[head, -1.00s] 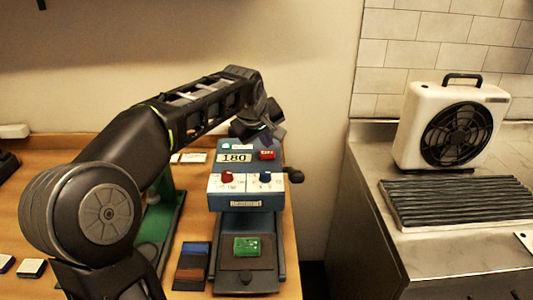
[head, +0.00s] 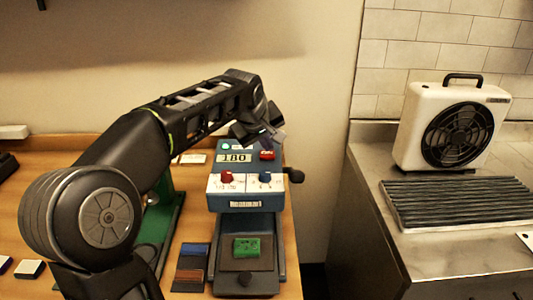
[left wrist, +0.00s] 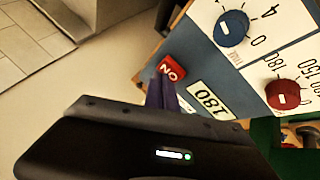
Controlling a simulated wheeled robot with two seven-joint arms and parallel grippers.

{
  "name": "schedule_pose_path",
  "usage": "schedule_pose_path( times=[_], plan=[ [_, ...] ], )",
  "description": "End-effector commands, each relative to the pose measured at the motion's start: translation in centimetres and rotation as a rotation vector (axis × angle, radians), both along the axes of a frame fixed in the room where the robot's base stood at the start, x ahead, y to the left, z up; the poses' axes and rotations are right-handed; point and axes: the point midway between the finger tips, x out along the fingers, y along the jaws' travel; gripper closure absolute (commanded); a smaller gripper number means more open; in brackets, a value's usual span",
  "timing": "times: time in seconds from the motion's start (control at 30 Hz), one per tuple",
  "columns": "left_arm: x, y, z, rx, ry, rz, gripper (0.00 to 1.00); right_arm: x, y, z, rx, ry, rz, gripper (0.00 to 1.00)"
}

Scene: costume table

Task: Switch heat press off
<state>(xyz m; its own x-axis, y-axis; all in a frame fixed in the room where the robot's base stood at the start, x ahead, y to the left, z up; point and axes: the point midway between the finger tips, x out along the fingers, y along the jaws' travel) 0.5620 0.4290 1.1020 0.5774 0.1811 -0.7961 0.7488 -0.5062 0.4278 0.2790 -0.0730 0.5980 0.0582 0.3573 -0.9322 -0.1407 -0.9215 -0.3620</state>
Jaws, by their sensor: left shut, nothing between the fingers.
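The blue heat press (head: 233,207) stands on the wooden table. Its display (head: 235,158) reads 180. Its red rocker switch (head: 267,155) is at the upper right of the panel and shows ON in the left wrist view (left wrist: 171,70). A small green lamp (head: 226,147) is lit above the display. My left gripper (head: 274,139) is shut and empty, just behind and above the switch. Its fingertips (left wrist: 160,92) appear close beside the switch; I cannot tell whether they touch. My right gripper is out of view.
A red knob (head: 227,177) and a blue knob (head: 265,177) sit on the white front panel. A black side knob (head: 295,175) sticks out at right. A green piece (head: 246,247) lies on the lower plate. A fan (head: 455,125) stands on the right counter.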

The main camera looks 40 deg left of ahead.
Motion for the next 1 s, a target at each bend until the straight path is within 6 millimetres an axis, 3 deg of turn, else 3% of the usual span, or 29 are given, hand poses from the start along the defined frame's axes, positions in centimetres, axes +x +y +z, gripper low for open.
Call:
schedule_pose_path(
  times=[0.5, 1.0],
  plan=[
    [0.0, 0.0, -0.4, 0.0, 0.0, 0.0, 1.0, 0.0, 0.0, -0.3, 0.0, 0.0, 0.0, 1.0],
    [0.0, 0.0, 1.5, 0.0, 0.0, 0.0, 1.0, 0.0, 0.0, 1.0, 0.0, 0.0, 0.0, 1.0]
  ],
)
